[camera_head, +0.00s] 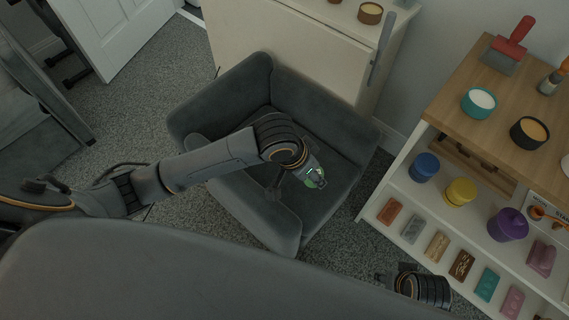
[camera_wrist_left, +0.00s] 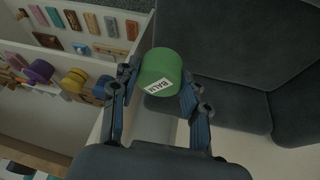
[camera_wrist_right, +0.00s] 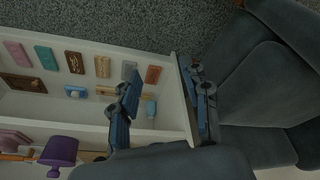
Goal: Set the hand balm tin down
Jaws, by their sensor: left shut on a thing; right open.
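The hand balm tin (camera_wrist_left: 160,72) is a green round tin with a white label reading BALM. My left gripper (camera_wrist_left: 158,92) is shut on it, one finger on each side, in the left wrist view. In the head view the left gripper (camera_head: 311,178) holds the tin (camera_head: 318,178) over the seat of a dark grey armchair (camera_head: 327,213); the tin is mostly hidden there. I cannot tell the exact height above the seat. My right gripper (camera_wrist_right: 163,105) is open and empty, in front of the white shelf's edge in the right wrist view.
A white shelf unit (camera_head: 398,177) with a wooden top stands at the right, holding soap bars, coloured jars and a purple container (camera_head: 507,225). A cream cabinet (camera_head: 285,50) stands behind the chair, with a candle tin (camera_head: 370,13) on it. Grey carpet (camera_head: 150,100) is open at the left.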

